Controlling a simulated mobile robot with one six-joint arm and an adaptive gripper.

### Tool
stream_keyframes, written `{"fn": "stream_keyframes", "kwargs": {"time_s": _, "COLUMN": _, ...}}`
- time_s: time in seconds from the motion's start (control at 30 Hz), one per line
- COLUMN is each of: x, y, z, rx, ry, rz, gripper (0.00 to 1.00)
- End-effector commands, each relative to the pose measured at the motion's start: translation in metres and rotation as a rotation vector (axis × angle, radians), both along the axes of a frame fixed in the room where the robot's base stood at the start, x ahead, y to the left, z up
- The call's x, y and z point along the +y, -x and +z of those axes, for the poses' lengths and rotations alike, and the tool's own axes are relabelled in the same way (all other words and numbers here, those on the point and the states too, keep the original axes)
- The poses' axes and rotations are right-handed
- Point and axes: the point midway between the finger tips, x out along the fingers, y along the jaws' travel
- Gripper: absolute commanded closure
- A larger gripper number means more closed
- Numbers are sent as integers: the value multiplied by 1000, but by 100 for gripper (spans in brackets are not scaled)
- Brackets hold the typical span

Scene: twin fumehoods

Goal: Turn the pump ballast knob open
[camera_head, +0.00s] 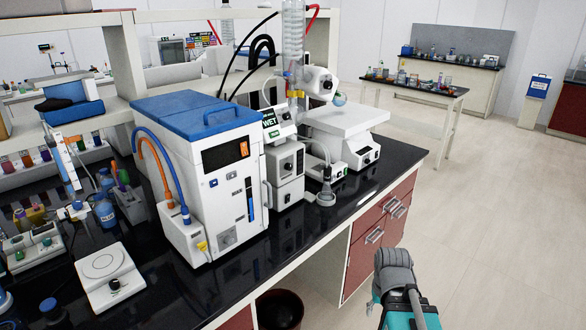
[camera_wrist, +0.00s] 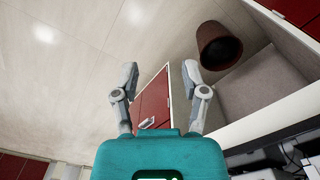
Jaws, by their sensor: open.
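The pump is most likely the pale boxy unit (camera_head: 287,178) just right of the big blue-topped white machine, on the black bench in the head view. It has a dark round knob (camera_head: 287,167) on its front face; I cannot tell whether this is the ballast knob or how it is turned. My gripper (camera_wrist: 160,72) shows in the wrist view with its two grey fingers spread wide and nothing between them. It is apart from the pump, which I cannot make out in the wrist view. In the head view, a grey and teal part of my arm is low at the right, off the bench's front.
The blue-topped machine (camera_head: 205,150) stands left of the pump. A glass flask (camera_head: 326,192) and a white instrument (camera_head: 345,128) are to its right. Red drawers (camera_head: 375,240) and a dark bin (camera_head: 280,310) are below the bench. The floor (camera_head: 480,210) at right is clear.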

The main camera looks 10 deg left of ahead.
Motion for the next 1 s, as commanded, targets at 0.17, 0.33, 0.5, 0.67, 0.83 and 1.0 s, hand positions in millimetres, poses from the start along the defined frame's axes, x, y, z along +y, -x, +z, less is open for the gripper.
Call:
{"fn": "stream_keyframes", "kwargs": {"time_s": 0.17, "x": 2, "y": -4, "z": 2, "rx": -4, "ry": -8, "rz": 9, "gripper": 27}}
{"fn": "stream_keyframes", "kwargs": {"time_s": 0.33, "x": 24, "y": -26, "z": 12, "rx": -32, "ry": -67, "rz": 63, "gripper": 27}}
{"fn": "stream_keyframes", "kwargs": {"time_s": 0.5, "x": 55, "y": -74, "z": 36, "rx": -113, "ry": -198, "rz": 194, "gripper": 27}}
{"fn": "stream_keyframes", "kwargs": {"time_s": 0.67, "x": 90, "y": -138, "z": 75, "rx": -256, "ry": -362, "rz": 363, "gripper": 27}}
{"fn": "stream_keyframes", "kwargs": {"time_s": 0.83, "x": 126, "y": -213, "z": 128, "rx": -467, "ry": -526, "rz": 527, "gripper": 27}}
{"fn": "stream_keyframes", "kwargs": {"time_s": 1.0, "x": 153, "y": -280, "z": 184, "rx": -696, "ry": -638, "rz": 643, "gripper": 27}}
